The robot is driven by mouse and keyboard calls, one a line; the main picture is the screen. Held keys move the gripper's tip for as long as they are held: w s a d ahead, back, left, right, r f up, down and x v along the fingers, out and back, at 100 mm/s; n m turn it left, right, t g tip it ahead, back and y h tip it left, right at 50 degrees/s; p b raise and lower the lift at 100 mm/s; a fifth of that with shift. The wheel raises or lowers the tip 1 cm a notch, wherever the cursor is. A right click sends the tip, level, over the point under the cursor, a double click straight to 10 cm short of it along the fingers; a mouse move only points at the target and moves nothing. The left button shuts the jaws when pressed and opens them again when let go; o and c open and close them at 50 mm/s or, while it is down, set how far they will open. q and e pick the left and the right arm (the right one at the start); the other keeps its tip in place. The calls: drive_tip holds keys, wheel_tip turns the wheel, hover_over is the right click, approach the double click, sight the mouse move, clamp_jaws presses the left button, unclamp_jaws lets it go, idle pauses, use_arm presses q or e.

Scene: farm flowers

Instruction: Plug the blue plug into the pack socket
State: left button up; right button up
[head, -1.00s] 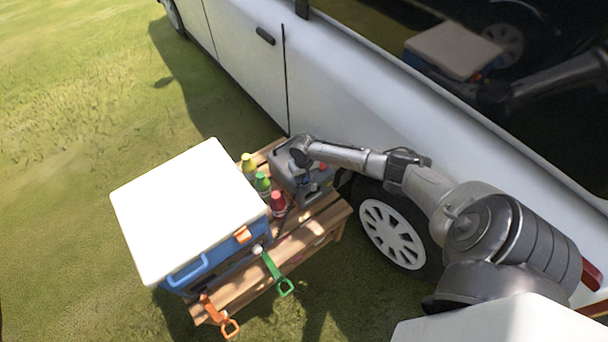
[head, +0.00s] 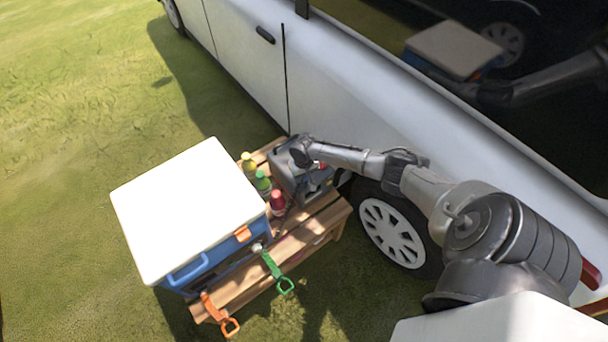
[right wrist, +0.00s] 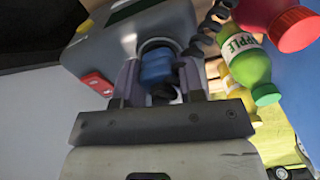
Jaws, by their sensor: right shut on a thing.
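The blue plug (right wrist: 157,66) is between the fingers of my right gripper (right wrist: 158,78), which is shut on it. The plug's front end is at the round light-grey socket (right wrist: 157,44) on the face of the grey pack (right wrist: 100,50); I cannot tell how deep it sits. A dark coiled cable (right wrist: 206,38) runs beside the right finger. In the head view, the grey pack (head: 286,174) stands on the wooden bench by the car, with my right gripper (head: 301,158) over it; the plug is hidden there. My left gripper is not in view.
Several bottles, among them a red-capped one (head: 278,201), stand between the pack and a white-lidded blue cooler (head: 190,210) on the bench (head: 325,222). A white car (head: 350,120) is close behind. Green (head: 278,272) and orange (head: 220,316) handled tools are at the bench's front edge.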

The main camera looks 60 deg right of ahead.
drive_tip(key=shift+f, duration=0.3)
drive_tip(key=o, duration=1)
drive_tip(key=shift+c, duration=0.2)
wheel_tip(320, 180, up, 12)
drive_tip(key=p, duration=0.5)
drive_tip(key=shift+r, duration=0.25)
drive_tip(key=shift+r+p, duration=0.35)
drive_tip(key=shift+r, duration=0.3)
